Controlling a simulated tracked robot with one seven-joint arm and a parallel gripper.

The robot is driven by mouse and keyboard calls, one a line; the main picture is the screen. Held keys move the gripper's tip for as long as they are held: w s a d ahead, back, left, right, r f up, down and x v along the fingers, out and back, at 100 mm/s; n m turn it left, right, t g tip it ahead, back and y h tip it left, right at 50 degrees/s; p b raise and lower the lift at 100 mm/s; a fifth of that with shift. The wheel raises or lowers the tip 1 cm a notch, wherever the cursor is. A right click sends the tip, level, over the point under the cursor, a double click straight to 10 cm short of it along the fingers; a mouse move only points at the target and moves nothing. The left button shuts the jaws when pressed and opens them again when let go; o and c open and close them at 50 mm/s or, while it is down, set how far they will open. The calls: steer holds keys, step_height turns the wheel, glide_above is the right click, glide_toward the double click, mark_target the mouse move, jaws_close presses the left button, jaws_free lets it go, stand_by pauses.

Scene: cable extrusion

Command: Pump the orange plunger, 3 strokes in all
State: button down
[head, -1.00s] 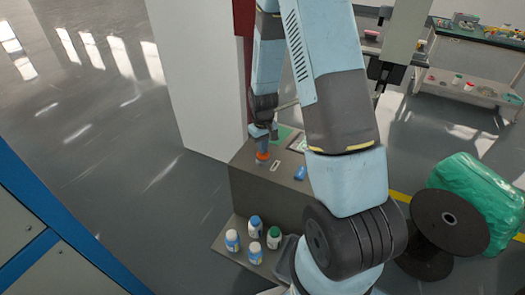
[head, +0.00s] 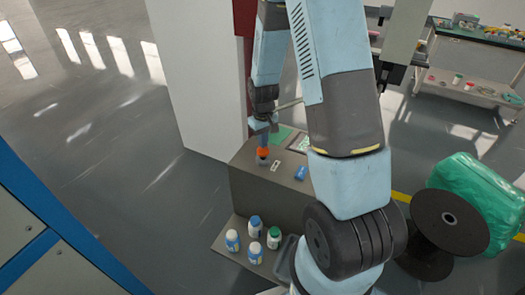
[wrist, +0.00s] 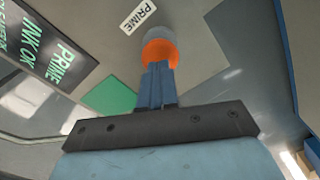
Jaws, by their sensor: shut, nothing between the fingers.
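The orange plunger (head: 263,152) stands upright at the left end of the grey cabinet's top, with a grey part showing below its orange cap. My gripper (head: 263,144) is directly above it, pointing down. In the wrist view the orange cap (wrist: 160,53) sits right at the tips of my closed blue fingers (wrist: 158,68). The fingers are shut with nothing between them. They overlap the cap's near edge in the picture, so I cannot tell whether they touch it. A white PRIME label (wrist: 138,16) lies beside the plunger.
The grey cabinet (head: 262,198) carries a blue item (head: 300,173) and a green patch (head: 281,134). A dark display (wrist: 45,50) reads PRIME and INK OK. Several bottles (head: 254,234) stand on a low shelf in front. A white panel (head: 195,80) rises behind on the left.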

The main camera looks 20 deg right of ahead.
steer(key=shift+f, duration=0.15)
steer(key=shift+f, duration=1.5)
steer(key=shift+r, duration=1.65)
steer(key=shift+f, duration=0.2)
steer(key=shift+f, duration=1.5)
steer(key=shift+r, duration=1.7)
